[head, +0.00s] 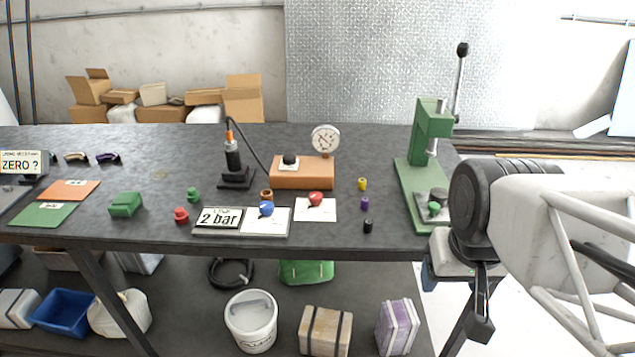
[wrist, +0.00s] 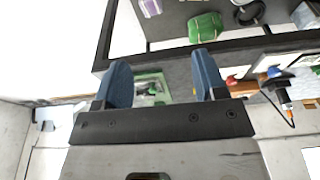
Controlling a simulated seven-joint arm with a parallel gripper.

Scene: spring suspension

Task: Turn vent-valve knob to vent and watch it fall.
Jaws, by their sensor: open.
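The orange valve block (head: 302,173) stands toward the back middle of the bench. A black knob (head: 289,159) sits on a white plate on its top, and a round dial gauge (head: 325,139) rises from its right part. A black cable runs from the block to a black upright strut (head: 233,154) with an orange top. The dial reading and knob marks are too small to read. My gripper (wrist: 160,64) has two blue fingers, open and empty. In the head view it is low at the bench's right front, well away from the knob.
A green lever press (head: 432,135) stands at the right end. In front of the block lie cards with a blue knob (head: 266,208) and a red knob (head: 315,198), a "2 bar" sign (head: 219,217), and several small coloured parts.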

